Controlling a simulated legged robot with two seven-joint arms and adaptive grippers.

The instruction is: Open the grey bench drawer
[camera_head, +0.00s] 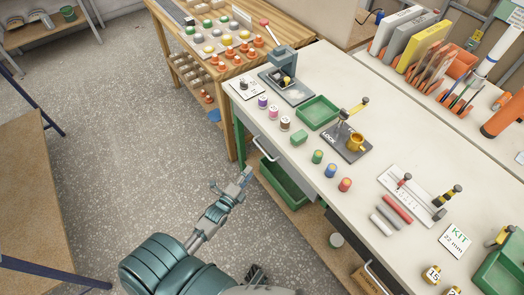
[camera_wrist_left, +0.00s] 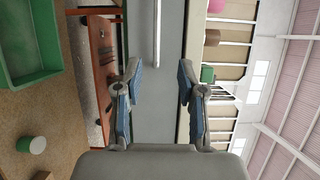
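The grey drawer front (camera_head: 275,165) sits under the left end of the white-topped bench (camera_head: 340,75) and looks flush with it, so the drawer appears shut. Its light bar handle (camera_head: 264,149) shows on the front. In the left wrist view the handle (camera_wrist_left: 157,35) runs upright along the grey panel (camera_wrist_left: 150,110), beyond my fingertips. My left gripper (camera_head: 243,180) is in front of the drawer, a little below and left of the handle. Its fingers (camera_wrist_left: 157,82) are apart with nothing between them. My right gripper is not in view.
A green bin (camera_head: 287,187) stands on the shelf below the drawer and also shows in the left wrist view (camera_wrist_left: 30,70). A wooden table (camera_head: 235,60) with small cones adjoins the bench. The speckled floor (camera_head: 120,130) to the left is clear. Spools and tools lie on the benchtop.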

